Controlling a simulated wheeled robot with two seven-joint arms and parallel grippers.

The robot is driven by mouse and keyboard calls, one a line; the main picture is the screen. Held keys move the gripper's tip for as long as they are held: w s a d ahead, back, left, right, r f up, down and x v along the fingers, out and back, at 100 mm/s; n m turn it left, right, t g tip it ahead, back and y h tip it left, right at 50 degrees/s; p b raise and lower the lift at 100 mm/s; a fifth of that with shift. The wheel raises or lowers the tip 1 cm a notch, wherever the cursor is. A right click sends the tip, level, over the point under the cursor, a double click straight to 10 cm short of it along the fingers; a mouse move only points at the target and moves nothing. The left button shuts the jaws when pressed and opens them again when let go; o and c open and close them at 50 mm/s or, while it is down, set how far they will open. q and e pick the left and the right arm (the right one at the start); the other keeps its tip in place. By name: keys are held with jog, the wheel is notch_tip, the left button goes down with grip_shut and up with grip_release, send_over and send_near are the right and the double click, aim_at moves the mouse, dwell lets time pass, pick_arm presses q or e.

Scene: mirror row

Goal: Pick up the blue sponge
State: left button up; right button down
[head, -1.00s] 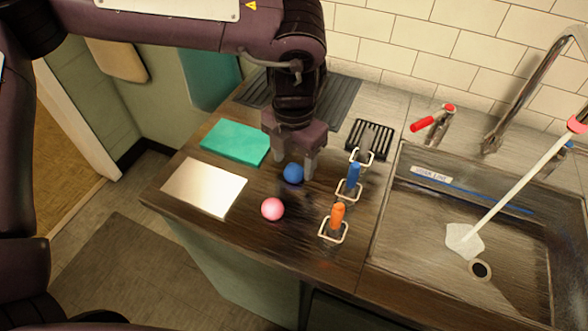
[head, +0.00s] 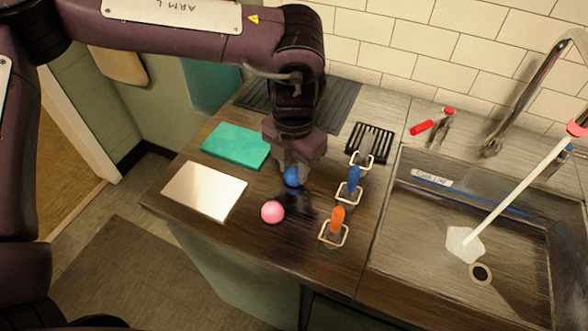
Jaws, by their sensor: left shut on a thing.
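The blue sponge (head: 292,178) is a small round ball on the dark wooden counter, behind and to the right of a pink ball (head: 272,212). My left gripper (head: 292,172) comes down from above and is shut on the blue sponge. Its fingers hide the upper part of the sponge. I cannot tell whether the sponge is clear of the counter. My right gripper is not in view.
Orange (head: 337,220), blue (head: 353,180) and grey (head: 366,145) handled items stand in square holders to the right. A teal board (head: 236,146) and a pale plate (head: 204,190) lie left. The sink (head: 430,245) with a white brush is at right.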

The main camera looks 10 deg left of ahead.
pick_arm(q)
jog(key=shift+r, duration=0.15)
notch_tip(320, 180, up, 11)
notch_tip(320, 180, up, 9)
jog(key=p, duration=0.2)
send_over(294, 171)
